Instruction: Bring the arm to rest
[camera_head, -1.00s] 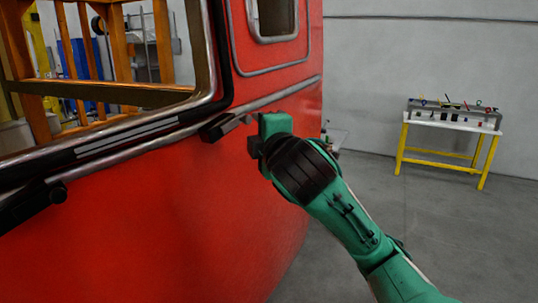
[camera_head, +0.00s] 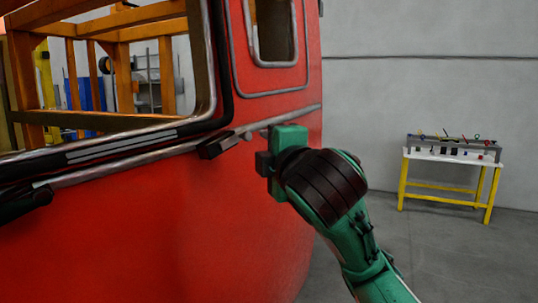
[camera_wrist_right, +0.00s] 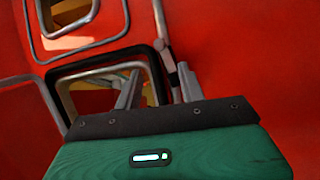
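My right arm comes in from the lower right in the head view. Its green gripper (camera_head: 264,150) is beside the red train nosecone (camera_head: 150,235), near the lower trim at the windscreen's right corner. In the right wrist view the two grey fingers (camera_wrist_right: 158,88) stand apart with nothing seen between them. The red body and window frames lie beyond them. Whether the fingers touch the nosecone cannot be told. My left gripper is not in view.
A long wiper-like strip (camera_head: 130,145) runs below the windscreen opening, with a dark block (camera_head: 217,146) at its right. A yellow-legged table (camera_head: 445,157) with small tools stands by the grey wall at the right. The floor between is clear.

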